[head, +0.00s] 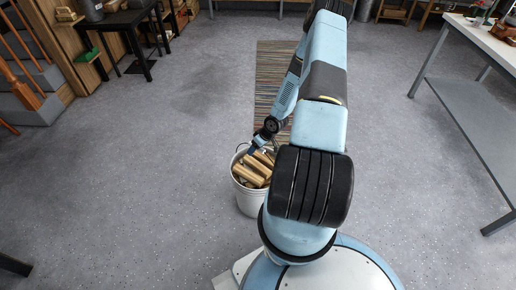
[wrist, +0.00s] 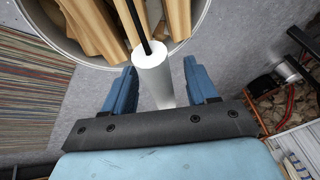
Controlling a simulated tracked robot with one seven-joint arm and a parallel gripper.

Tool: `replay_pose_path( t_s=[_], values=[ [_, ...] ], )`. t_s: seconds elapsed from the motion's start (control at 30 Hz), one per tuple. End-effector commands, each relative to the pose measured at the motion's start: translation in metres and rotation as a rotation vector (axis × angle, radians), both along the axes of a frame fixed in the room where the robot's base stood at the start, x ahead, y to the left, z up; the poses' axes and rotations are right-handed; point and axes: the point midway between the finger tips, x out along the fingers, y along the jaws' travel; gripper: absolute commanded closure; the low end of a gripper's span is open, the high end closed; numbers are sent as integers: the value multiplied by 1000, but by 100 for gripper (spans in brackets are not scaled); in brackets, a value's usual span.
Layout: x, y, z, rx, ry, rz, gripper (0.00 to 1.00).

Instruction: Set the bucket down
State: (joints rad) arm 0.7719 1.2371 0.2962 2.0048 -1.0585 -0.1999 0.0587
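The white bucket (head: 248,200) is upright at the left of my arm in the head view, holding several split wood pieces (head: 254,169). I cannot tell for certain whether its base touches the floor. In the wrist view its rim (wrist: 199,22) curves across the top. The bucket's white handle grip (wrist: 152,72), on a black wire, lies between the two blue fingers of my gripper (wrist: 160,85). The fingers are apart, with a visible gap between the grip and the right finger. In the head view my arm partly hides the gripper.
A striped rug (head: 272,75) lies on the grey floor behind the bucket. A grey workbench (head: 470,105) stands at the right. A black table (head: 118,20) and stairs (head: 35,85) are at the left. Floor left of the bucket is clear.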

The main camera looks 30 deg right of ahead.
Motion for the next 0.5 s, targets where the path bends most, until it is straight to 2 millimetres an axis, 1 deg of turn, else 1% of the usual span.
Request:
replay_pose_path(
  t_s=[0.27, 0.37, 0.5],
  values=[
    [-2, -1, 0, 0, 3, -1, 42],
    [-3, -4, 6, 0, 2, -2, 42],
    [-9, -11, 23, -1, 1, -4, 42]
  ],
)
